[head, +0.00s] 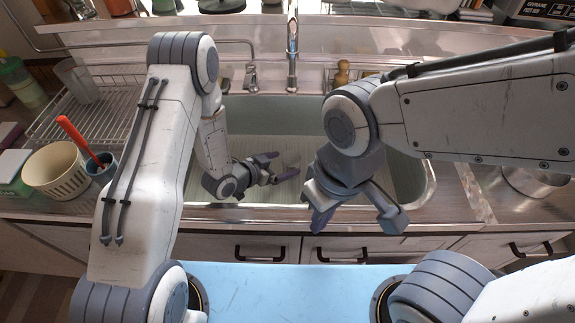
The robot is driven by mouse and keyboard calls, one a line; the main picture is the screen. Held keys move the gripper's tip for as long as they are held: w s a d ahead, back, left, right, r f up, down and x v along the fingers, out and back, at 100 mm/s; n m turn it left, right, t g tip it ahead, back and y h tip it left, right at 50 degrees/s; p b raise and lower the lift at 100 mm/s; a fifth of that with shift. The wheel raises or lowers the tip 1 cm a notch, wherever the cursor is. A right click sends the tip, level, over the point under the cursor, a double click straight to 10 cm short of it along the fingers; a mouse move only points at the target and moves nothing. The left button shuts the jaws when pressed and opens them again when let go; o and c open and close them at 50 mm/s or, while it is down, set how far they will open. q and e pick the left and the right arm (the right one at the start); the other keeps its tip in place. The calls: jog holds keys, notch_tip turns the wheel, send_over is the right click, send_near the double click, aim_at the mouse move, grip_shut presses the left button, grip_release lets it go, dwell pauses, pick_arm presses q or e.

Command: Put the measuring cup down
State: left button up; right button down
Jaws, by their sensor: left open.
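A clear, see-through cup (76,82) stands tilted at the back left corner of the wire drying rack; it may be the measuring cup, but I cannot see any markings on it. My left gripper (278,166) is over the sink basin, well to the right of that cup, with its fingers apart. A small pale shape (291,158) shows just by its fingertips; it is too faint to tell what it is. My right gripper (356,212) hangs over the sink's front edge, fingers spread and pointing down, with nothing between them.
The sink (262,121) fills the middle, with a faucet (292,55) behind it. The wire rack (100,110) is at left. A cream basket (56,171) and a blue cup (101,168) with a red-handled utensil stand front left. A metal pot (535,183) is at right.

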pick_arm(q)
notch_tip(320, 180, up, 8)
jog(key=s+g+y, duration=0.1)
jog(key=g+y, duration=0.1)
jog(key=y, duration=0.2)
jog(key=s+r+g+y, duration=0.1)
jog(key=s+r+g, duration=0.1)
jog(key=s+r, duration=0.3)
jog(key=s+a+r+n+g+y, duration=0.1)
jog(key=s+r, duration=0.3)
jog(key=s, duration=0.9)
jog(key=s+a+r+g+y, duration=0.1)
jog(key=s+r+g, duration=0.2)
jog(key=s, duration=0.6)
notch_tip(320, 180, up, 3)
jog(key=shift+s+f+n+g+y, duration=0.2)
jog(key=shift+s+n+g+y, duration=0.1)
jog(key=shift+s+n, duration=0.1)
jog(key=shift+a, duration=0.1)
notch_tip(320, 180, up, 9)
jog(key=p, duration=0.9)
jog(key=shift+w, duration=0.1)
